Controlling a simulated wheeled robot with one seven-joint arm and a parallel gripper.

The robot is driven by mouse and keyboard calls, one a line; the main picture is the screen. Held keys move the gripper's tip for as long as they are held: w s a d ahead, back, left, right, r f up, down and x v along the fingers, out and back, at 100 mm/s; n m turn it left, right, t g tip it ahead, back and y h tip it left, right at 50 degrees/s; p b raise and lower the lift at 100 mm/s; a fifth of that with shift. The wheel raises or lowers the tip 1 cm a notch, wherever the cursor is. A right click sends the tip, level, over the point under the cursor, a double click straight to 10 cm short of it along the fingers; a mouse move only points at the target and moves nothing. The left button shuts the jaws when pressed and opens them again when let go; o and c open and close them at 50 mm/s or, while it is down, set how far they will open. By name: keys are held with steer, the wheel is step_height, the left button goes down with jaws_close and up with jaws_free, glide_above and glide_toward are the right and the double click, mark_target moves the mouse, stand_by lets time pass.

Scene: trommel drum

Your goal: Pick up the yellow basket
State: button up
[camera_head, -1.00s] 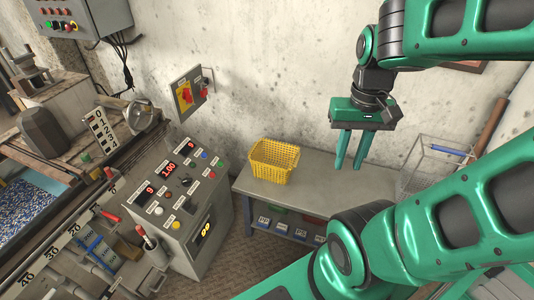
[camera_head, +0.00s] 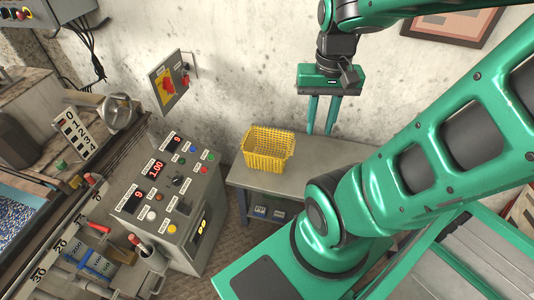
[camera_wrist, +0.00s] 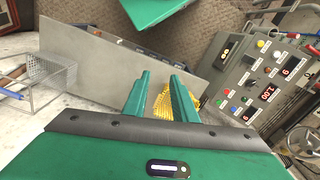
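The yellow basket (camera_head: 268,150) is an open plastic-mesh basket standing upright on the grey bench (camera_head: 315,170), near its left end. In the wrist view the basket (camera_wrist: 178,102) shows between and beyond my two fingers, partly hidden by the right one. My gripper (camera_head: 319,132) is to the right of the basket in the head view, above the bench near the wall, fingers pointing down. The two green fingers are apart with nothing between them, and they do not appear to touch the basket.
A grey control console (camera_head: 175,200) with buttons and red displays stands left of the bench, close to the basket. A wire basket (camera_wrist: 50,80) sits at the bench's other end. The bench middle is clear.

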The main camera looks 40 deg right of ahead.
steer(key=w+d+f+m, duration=0.3)
steer(key=w+f+m, duration=0.2)
steer(key=w+f, duration=0.3)
steer(key=m+t+y, duration=0.2)
steer(key=m+t, duration=0.2)
steer(key=m, duration=1.2)
glide_above(260, 169)
steer(key=s+d, duration=0.2)
steer(key=s, duration=0.2)
step_height(260, 169, down, 24)
steer(key=shift+x, duration=5.6)
steer(key=shift+w+a+r, duration=0.1)
steer(key=shift+w+a, duration=0.05)
steer(key=shift+a, duration=0.05)
steer(key=shift+f, duration=0.2)
steer(key=shift+c, duration=0.3)
jaws_close()
